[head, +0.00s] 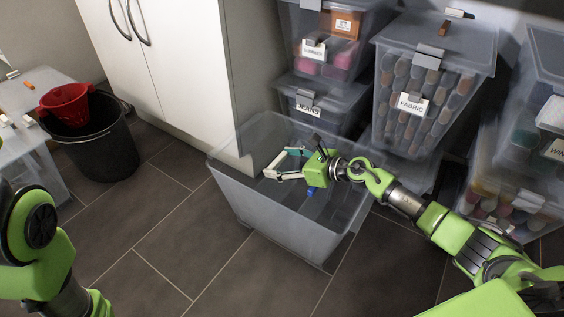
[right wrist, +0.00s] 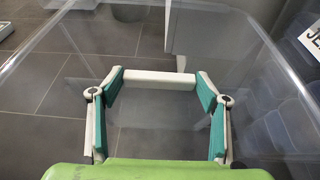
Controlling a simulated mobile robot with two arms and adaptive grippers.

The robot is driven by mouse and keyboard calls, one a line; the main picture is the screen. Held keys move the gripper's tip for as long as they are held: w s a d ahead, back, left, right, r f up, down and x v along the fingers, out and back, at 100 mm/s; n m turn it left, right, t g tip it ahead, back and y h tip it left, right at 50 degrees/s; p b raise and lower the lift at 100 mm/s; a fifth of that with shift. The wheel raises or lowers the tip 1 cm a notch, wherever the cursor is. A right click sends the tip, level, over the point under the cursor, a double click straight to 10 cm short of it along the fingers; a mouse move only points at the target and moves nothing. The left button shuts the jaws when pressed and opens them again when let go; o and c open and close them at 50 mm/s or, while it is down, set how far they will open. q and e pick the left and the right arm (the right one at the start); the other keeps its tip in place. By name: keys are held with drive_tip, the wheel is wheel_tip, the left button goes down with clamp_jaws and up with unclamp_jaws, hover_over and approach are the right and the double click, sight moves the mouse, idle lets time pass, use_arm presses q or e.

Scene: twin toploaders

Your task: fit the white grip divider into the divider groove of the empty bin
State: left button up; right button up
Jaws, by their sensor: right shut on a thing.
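The empty bin (head: 232,193) is a large clear tub without a lid, standing on the floor in the middle of the head view. My right gripper (head: 276,164) is over the inside of this bin. In the right wrist view, its teal-padded fingers (right wrist: 159,82) are shut on the two ends of the white grip divider (right wrist: 158,79). The divider's white top bar lies straight across between the fingertips. A see-through sheet seems to hang below the bar, but its edges are hard to tell. I cannot make out the divider groove. My left gripper is out of view.
Lidded tubs labelled JEANS (head: 308,109) and FABRIC (head: 411,103) stand behind the bin, with more stacked at right. A white cabinet (head: 165,75) stands close behind its left side. A black bucket (head: 104,150) holds a red basket (head: 66,104). Floor left of the bin is clear.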

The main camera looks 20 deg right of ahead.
drive_tip(key=o, duration=1.4)
drive_tip(key=shift+f, duration=0.1)
drive_tip(key=shift+c, duration=0.2)
drive_tip(key=shift+o, duration=1.3)
drive_tip(key=shift+s+f, duration=0.1)
drive_tip(key=shift+d, duration=0.1)
drive_tip(key=v, duration=1.2)
drive_tip(key=shift+r, duration=0.25)
